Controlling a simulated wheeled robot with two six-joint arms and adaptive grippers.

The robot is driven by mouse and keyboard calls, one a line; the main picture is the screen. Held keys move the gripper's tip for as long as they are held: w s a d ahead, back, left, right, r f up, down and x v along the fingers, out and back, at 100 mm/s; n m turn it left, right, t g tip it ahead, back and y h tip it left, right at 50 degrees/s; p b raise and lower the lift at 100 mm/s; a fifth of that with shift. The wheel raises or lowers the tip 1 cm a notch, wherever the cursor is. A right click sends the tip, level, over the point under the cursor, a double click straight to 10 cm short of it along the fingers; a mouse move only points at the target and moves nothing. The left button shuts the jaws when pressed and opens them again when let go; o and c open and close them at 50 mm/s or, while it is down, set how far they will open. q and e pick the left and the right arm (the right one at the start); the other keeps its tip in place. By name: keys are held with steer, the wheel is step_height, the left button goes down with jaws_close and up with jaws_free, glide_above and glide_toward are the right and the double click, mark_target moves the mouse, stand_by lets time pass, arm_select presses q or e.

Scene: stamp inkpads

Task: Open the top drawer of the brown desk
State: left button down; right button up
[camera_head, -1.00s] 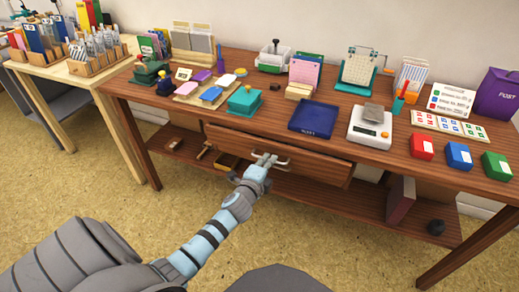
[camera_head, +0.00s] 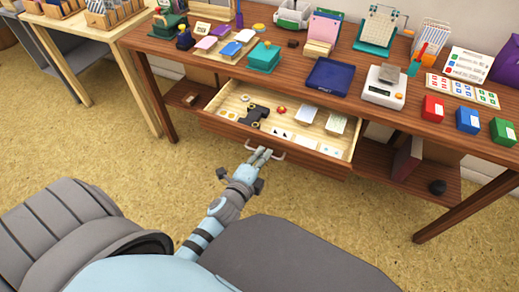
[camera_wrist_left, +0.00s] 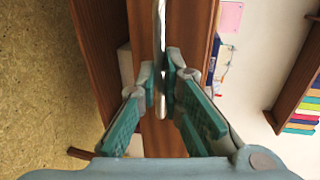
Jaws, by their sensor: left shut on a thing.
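The brown desk (camera_head: 411,113) has its top drawer (camera_head: 325,163) pulled out, with the light wooden inside showing. My left gripper (camera_head: 262,153) is at the metal handle (camera_head: 280,155) on the middle of the drawer front. It is shut on the handle. In the left wrist view the gripper's green pads (camera_wrist_left: 165,97) are on either side of the handle bar (camera_wrist_left: 160,25). The fingers cover part of the handle. My right gripper is not in view.
The drawer holds a black object (camera_head: 253,115), a small red item (camera_head: 281,109) and pale cards (camera_head: 336,123). The desktop carries a blue tray (camera_head: 330,77), a white scale (camera_head: 384,93) and coloured boxes (camera_head: 433,108). The floor (camera_head: 390,215) before the desk is clear.

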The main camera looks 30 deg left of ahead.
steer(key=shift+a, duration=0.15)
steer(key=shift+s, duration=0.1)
arm_select(q)
steer(key=c, duration=1.9)
jaws_free()
steer(key=shift+o, duration=0.9)
steer(key=v, duration=1.2)
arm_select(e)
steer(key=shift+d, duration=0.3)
